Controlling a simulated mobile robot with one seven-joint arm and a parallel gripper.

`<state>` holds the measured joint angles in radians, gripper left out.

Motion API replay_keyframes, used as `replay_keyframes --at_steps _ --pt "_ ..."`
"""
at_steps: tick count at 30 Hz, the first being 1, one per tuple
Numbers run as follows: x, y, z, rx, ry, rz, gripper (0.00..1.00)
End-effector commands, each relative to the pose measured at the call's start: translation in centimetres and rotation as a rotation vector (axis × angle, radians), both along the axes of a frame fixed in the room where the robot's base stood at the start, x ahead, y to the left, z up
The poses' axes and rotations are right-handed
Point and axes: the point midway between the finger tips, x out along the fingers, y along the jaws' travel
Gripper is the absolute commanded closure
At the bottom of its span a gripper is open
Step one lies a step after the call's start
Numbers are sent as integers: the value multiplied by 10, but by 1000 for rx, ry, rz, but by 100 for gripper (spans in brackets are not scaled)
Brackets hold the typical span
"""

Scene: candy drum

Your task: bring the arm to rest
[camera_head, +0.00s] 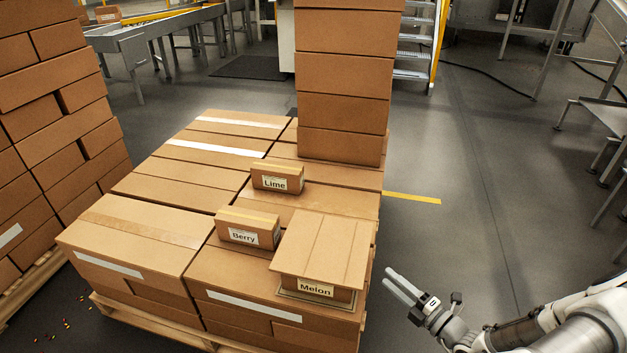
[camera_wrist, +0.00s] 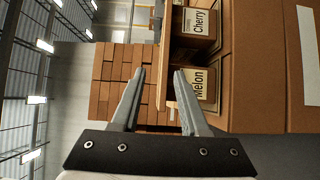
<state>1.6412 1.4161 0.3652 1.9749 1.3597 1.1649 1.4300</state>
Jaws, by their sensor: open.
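My gripper (camera_head: 388,275) is at the lower right in the head view, off the right side of the carton stack and over the grey floor. Its two fingers are apart with nothing between them. They also show spread in the wrist view (camera_wrist: 159,72). My arm reaches in from the lower right corner. The nearest labelled box is the Melon box (camera_head: 316,289), with a wide cardboard top, left of the fingertips and apart from them. In the wrist view, turned sideways, a Melon label (camera_wrist: 200,85) shows beyond the right finger.
The Berry box (camera_head: 247,228) and Lime box (camera_head: 277,178) stand on the cartons. A tall carton column (camera_head: 343,85) rises behind. A Cherry box (camera_wrist: 197,24) shows only in the wrist view. Floor (camera_head: 460,240) right of the stack is clear; metal frames stand far right.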

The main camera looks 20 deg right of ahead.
Motion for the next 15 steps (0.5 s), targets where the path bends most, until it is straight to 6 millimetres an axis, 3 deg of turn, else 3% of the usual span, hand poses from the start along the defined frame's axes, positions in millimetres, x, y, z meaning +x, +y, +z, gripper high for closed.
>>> replay_keyframes --at_steps 7,15 --pt "6 9 12 -83 0 72 55" --pt "26 58 66 -505 -53 441 55"
